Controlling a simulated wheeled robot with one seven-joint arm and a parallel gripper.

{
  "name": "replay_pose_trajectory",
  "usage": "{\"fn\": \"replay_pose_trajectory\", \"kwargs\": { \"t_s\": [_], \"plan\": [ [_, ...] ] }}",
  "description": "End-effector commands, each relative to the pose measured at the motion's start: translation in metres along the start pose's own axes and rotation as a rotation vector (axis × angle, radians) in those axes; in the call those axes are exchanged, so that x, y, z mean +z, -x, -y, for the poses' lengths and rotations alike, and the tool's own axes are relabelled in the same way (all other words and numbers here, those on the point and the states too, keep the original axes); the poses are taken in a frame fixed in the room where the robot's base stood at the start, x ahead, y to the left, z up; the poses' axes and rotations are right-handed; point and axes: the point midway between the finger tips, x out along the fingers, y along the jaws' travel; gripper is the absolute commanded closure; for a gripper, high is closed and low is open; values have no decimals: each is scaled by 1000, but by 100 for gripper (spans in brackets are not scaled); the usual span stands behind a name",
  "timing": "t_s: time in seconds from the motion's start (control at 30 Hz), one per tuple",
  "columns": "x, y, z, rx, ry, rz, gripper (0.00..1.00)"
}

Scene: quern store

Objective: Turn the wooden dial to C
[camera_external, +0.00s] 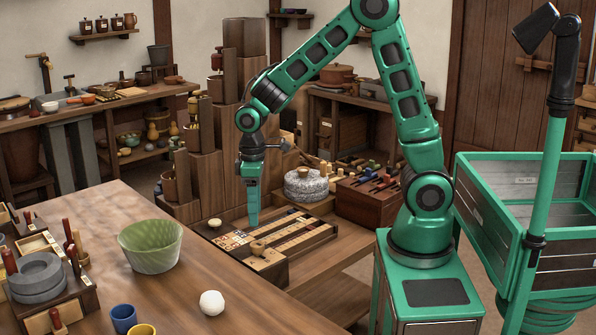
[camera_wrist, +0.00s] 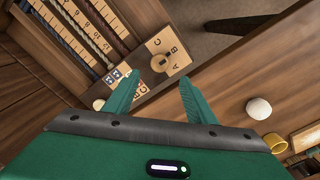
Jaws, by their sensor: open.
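The wooden dial (camera_external: 257,247) is a small brown knob on a pale wooden plate (camera_external: 268,262) at the near end of a slatted board. In the wrist view the dial (camera_wrist: 158,63) has the letters C, B and A around its upper and right side. I cannot tell which letter it points to. My gripper (camera_external: 253,224) points down above the board, close to the dial and a little behind it. In the wrist view my gripper (camera_wrist: 159,80) has its green fingers apart with nothing between them, and the dial shows just beyond the tips.
A slatted board (camera_external: 300,232) with lettered tiles lies beside the dial. A green bowl (camera_external: 151,246), a white ball (camera_external: 211,302) and blue and yellow cups (camera_external: 124,318) stand on the front table. A stone quern (camera_external: 306,185) and a tool box (camera_external: 372,197) are behind.

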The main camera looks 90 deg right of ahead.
Motion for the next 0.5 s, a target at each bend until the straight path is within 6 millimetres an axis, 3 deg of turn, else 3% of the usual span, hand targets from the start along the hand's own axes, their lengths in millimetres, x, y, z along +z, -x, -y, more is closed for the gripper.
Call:
{"fn": "replay_pose_trajectory", "kwargs": {
  "t_s": [0.3,0.5],
  "plan": [
    [2,-56,-1,0,-2,6,49],
    [2,-82,-1,0,-3,4,49]
  ]
}}
